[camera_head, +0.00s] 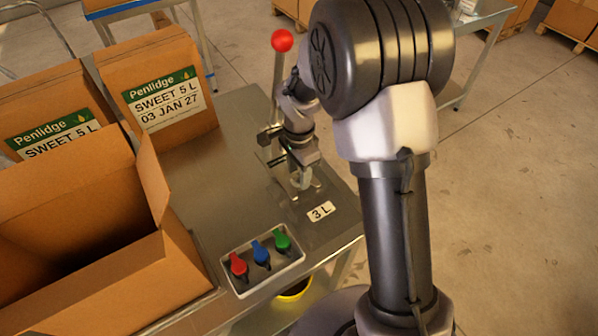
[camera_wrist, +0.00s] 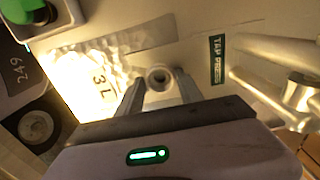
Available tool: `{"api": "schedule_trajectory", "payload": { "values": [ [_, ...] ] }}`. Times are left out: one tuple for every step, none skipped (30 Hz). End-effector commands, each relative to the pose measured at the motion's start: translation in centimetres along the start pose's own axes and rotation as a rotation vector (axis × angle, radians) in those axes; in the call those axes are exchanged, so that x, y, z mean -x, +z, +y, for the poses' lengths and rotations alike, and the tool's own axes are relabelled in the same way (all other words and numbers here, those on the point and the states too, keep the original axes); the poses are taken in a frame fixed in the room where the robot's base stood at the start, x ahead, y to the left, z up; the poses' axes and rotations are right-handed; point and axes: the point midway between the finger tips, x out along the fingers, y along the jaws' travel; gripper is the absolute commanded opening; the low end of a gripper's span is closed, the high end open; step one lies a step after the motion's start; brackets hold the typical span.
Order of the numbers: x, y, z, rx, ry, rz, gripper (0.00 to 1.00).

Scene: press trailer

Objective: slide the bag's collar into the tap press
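My gripper (camera_wrist: 160,88) shows at the bottom of the wrist view, with its two fingertips on either side of a pale round collar (camera_wrist: 160,77). The tips look closed on the collar. Shiny wrinkled film around a 3 L label (camera_wrist: 103,83) looks like the bag (camera_wrist: 72,62); its outline is unclear. A green TAP PRESS label (camera_wrist: 218,58) lies right of the collar, with pale metal press parts (camera_wrist: 290,85) beyond. In the head view my gripper (camera_head: 302,180) is low over the table, close to the red-knobbed lever (camera_head: 282,41). The collar's seating in the press is hidden.
The steel table (camera_head: 225,180) carries open cartons (camera_head: 165,85) at the left. A white tray (camera_head: 243,289) with red, blue and green taps (camera_head: 261,253) sits near the front edge. A yellow-rimmed bucket (camera_head: 295,291) is below. Floor right of the table is open.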

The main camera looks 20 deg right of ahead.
Motion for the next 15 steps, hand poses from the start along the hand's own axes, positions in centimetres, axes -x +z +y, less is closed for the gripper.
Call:
{"api": "schedule_trajectory", "payload": {
  "values": [
    [0.0, 0.0, 0.0, 0.0, 0.0, 0.0, 0.56],
    [0.0, 0.0, 0.0, 0.0, 0.0, 0.0, 0.62],
    [0.0, 0.0, 0.0, 0.0, 0.0, 0.0, 0.64],
    [0.0, 0.0, 0.0, 0.0, 0.0, 0.0, 0.64],
    [0.0, 0.0, 0.0, 0.0, 0.0, 0.0, 0.64],
    [0.0, 0.0, 0.0, 0.0, 0.0, 0.0, 0.64],
    [0.0, 0.0, 0.0, 0.0, 0.0, 0.0, 0.64],
    [0.0, 0.0, 0.0, 0.0, 0.0, 0.0, 0.64],
    [0.0, 0.0, 0.0, 0.0, 0.0, 0.0, 0.64],
    [0.0, 0.0, 0.0, 0.0, 0.0, 0.0, 0.64],
    [0.1, 0.0, 0.0, 0.0, 0.0, 0.0, 0.64],
    [0.3, 0.0, 0.0, 0.0, 0.0, 0.0, 0.64],
    [0.6, 0.0, 0.0, 0.0, -0.001, 0.0, 0.64],
    [0.9, 0.0, 0.0, 0.0, -0.001, 0.001, 0.64],
    [1.6, 0.0, 0.0, 0.0, -0.001, 0.0, 0.64]
  ]
}}
